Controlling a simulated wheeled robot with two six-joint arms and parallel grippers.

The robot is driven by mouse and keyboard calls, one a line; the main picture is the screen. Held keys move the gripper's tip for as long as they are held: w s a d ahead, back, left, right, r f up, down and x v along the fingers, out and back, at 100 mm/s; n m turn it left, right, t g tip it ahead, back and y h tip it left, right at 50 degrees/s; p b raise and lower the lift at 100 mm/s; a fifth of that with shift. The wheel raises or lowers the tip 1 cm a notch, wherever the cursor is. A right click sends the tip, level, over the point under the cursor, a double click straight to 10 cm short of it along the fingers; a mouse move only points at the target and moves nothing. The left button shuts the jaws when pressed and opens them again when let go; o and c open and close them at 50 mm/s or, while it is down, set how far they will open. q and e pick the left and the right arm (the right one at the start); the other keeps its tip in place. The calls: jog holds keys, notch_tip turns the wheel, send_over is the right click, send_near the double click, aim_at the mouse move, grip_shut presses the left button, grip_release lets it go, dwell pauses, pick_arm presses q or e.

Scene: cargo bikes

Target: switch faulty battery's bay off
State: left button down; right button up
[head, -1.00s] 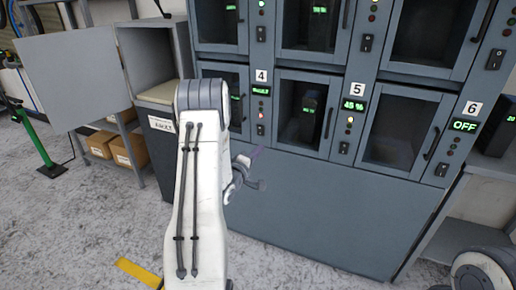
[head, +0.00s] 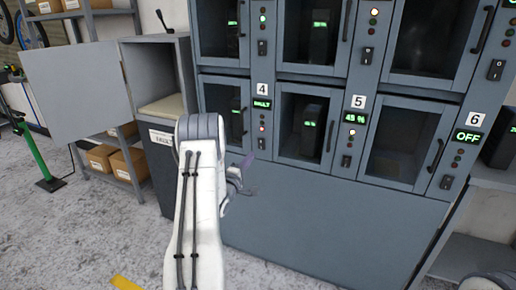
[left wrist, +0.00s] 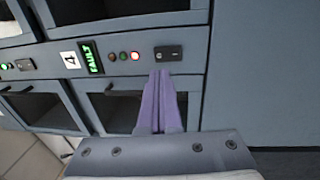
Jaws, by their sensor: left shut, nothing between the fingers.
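Bay 4 shows a green FAULT display (head: 262,104) beside its number plate and a lit red light; its display also shows in the left wrist view (left wrist: 91,57). A dark battery (head: 237,118) stands behind bay 4's closed glass door. The bay's black rocker switch (left wrist: 168,52) is at the end of the strip, past the lights. I cannot tell its position. My left gripper (head: 248,160) is shut and empty, just in front of the panel below the lights. In the wrist view its purple fingertips (left wrist: 162,74) are just below the switch; contact is unclear. My right gripper is out of view.
Bay 5 (head: 355,118) has a lit charge display and a battery; bay 6 (head: 467,137) reads OFF and looks empty. An open grey compartment (head: 160,85) labelled FAULT is left of the cabinet. The cabinet's lower front (head: 320,220) is plain and clear.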

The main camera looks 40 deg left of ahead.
aim_at(261, 142)
pick_arm(q)
jog(key=x, duration=0.8)
jog(key=shift+b, duration=0.35)
jog(key=shift+a, duration=0.1)
